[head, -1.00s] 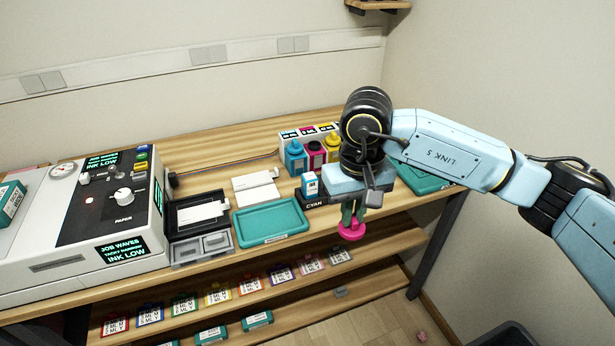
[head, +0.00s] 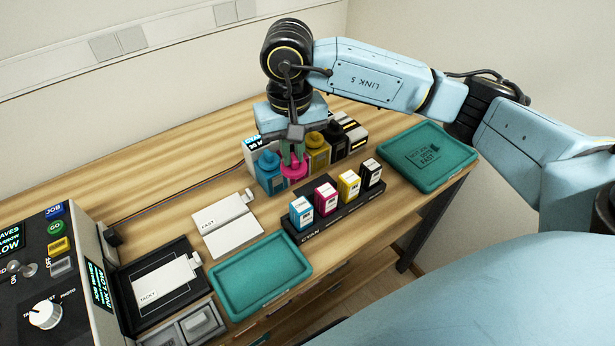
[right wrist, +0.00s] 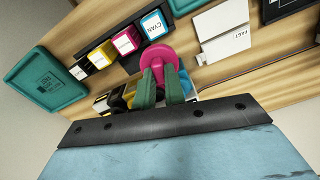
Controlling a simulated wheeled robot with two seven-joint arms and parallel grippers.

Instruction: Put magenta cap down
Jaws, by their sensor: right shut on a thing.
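The magenta cap (head: 293,168) is a bright pink disc with a raised grip. My right gripper (head: 291,152) is shut on it, fingers pointing down, at the row of ink bottles. The right wrist view shows the cap (right wrist: 158,56) between the green fingertips (right wrist: 160,84). In the head view the cap overlaps the magenta bottle's place between the cyan bottle (head: 267,172) and the yellow bottle (head: 317,150). The cap and gripper hide most of that bottle, so I cannot tell whether the cap touches it. My left gripper is out of view.
A black rack (head: 335,212) holds cyan, magenta, yellow and black cartridges in front of the bottles. Teal trays lie at front (head: 262,305) and right (head: 428,182). A white card (head: 226,226) lies left of the bottles. The printer (head: 45,290) stands at left.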

